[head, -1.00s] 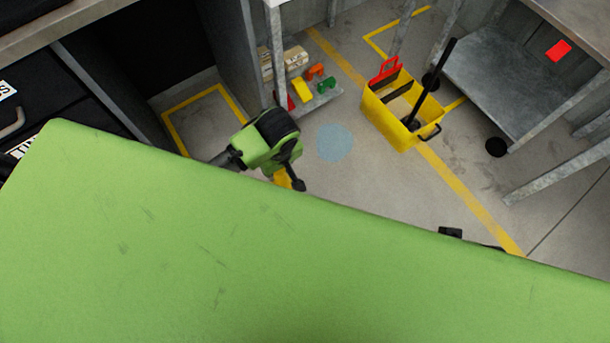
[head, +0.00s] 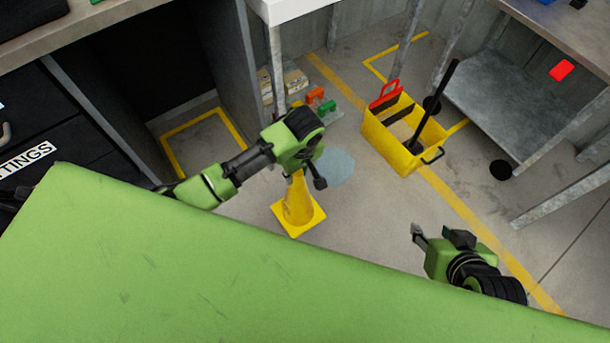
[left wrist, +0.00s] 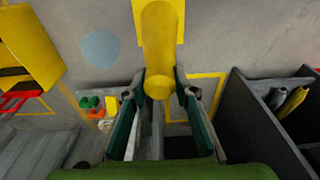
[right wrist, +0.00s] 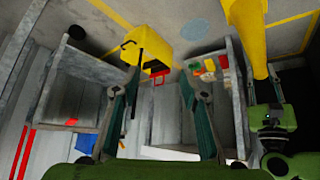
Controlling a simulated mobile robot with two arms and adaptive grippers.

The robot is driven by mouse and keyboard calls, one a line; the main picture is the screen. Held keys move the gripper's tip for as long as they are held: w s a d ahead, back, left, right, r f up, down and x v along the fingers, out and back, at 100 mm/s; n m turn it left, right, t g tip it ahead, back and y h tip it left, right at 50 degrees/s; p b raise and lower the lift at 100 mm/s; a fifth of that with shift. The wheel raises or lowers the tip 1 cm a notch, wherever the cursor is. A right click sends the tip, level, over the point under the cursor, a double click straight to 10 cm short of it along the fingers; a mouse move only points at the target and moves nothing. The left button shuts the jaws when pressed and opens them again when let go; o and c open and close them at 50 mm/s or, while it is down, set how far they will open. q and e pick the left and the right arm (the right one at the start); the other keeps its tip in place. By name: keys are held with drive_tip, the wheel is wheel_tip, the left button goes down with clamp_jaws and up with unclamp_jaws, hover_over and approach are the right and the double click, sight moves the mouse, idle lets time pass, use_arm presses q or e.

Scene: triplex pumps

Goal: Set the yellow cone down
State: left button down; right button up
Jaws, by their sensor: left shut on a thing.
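The yellow cone (head: 299,208) hangs upright below my left gripper (head: 303,172), its square base downward. My left gripper is shut on the cone's top; the left wrist view shows the cone (left wrist: 158,42) between the two fingers (left wrist: 160,88). I cannot tell whether the base touches the floor. A pale blue round spot (head: 338,168) on the floor lies just beyond and right of the cone, partly hidden by the gripper. My right gripper (head: 428,238) is open and empty, well right of the cone; the cone also shows in the right wrist view (right wrist: 247,35).
A yellow mop bucket (head: 398,143) with a black handle stands right of the spot. A low shelf with small coloured parts (head: 318,97) is behind the left gripper. A metal rack (head: 500,85) stands at right. Floor between cone and right gripper is clear.

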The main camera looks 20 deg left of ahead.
sight(297, 195)
use_arm(q)
drive_tip(key=f, duration=0.1)
drive_tip(key=w+b, duration=0.1)
drive_tip(key=w+f, duration=0.1)
drive_tip(key=shift+d+f+b, duration=0.25)
drive_tip(key=shift+f+b, duration=0.05)
drive_tip(key=shift+f, duration=0.05)
use_arm(e)
drive_tip(key=w+a+r+t+y+b, duration=0.15)
drive_tip(key=w+a+r+t, duration=0.25)
drive_tip(key=w+r+t, duration=0.7)
use_arm(q)
wheel_tip(297, 195, down, 6)
drive_tip(key=w+b, duration=0.1)
drive_tip(key=w, duration=0.1)
drive_tip(key=shift+w+d+b, duration=0.25)
drive_tip(key=shift+d+b, duration=0.05)
drive_tip(key=shift+b, duration=0.1)
use_arm(e)
wheel_tip(297, 195, up, 12)
drive_tip(key=s+a+t+y, duration=0.1)
drive_tip(key=t+y, duration=0.1)
drive_tip(key=shift+a+r+n+t+y, duration=0.25)
drive_tip(key=shift+a+n+t+y, duration=0.05)
drive_tip(key=shift+t+y, duration=0.1)
use_arm(q)
drive_tip(key=c, duration=1.6)
unclamp_jaws()
drive_tip(key=shift+f, duration=0.1)
drive_tip(key=shift+c, duration=0.2)
